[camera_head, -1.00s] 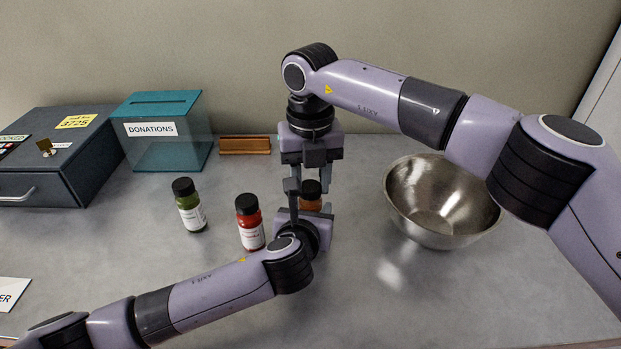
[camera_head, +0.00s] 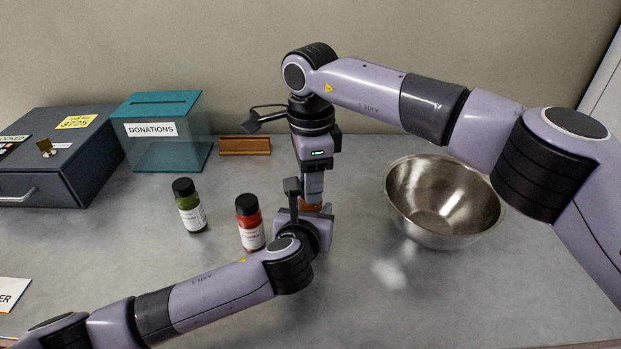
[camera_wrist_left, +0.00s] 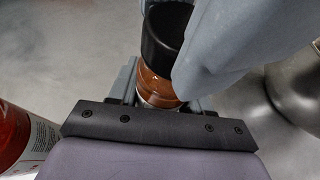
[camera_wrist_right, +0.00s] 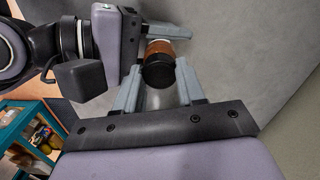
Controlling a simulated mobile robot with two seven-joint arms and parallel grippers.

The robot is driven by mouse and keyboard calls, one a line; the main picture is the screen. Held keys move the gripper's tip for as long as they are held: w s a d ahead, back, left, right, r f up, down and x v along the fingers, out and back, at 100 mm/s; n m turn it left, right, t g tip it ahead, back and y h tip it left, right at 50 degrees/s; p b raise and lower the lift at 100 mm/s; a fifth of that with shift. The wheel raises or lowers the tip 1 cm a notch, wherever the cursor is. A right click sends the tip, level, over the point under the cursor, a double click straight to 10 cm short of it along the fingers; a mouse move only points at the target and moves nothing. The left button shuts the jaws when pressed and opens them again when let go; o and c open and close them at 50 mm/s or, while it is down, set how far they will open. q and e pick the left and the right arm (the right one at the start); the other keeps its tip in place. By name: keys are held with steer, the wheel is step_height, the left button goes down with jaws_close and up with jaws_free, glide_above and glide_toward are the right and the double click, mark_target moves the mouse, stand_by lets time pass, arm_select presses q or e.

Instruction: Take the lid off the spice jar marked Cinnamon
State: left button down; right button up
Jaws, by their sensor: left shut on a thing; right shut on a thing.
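A spice jar (camera_head: 311,207) with orange-brown contents stands between my grippers, mostly hidden in the head view. Its label cannot be read. My left gripper (camera_head: 308,212) is shut on the jar's body from the front. My right gripper (camera_head: 313,192) points down from above and is shut on the black lid. In the left wrist view the lid (camera_wrist_left: 166,32) sits above the brown body (camera_wrist_left: 156,86), beside a finger of my right gripper. In the right wrist view the lid (camera_wrist_right: 158,72) is between my right fingers; I cannot tell whether it is loose.
A red jar (camera_head: 249,226) stands just left of the grippers, a green jar (camera_head: 190,206) farther left. A steel bowl (camera_head: 440,205) is at the right. The front right counter is clear.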

steer(key=n, duration=0.9)
steer(key=shift+n, duration=0.3)
steer(key=n, duration=0.4)
steer(key=shift+n, duration=0.3)
steer(key=n, duration=0.6)
steer(key=shift+r, duration=0.15)
steer(key=shift+r, duration=1)
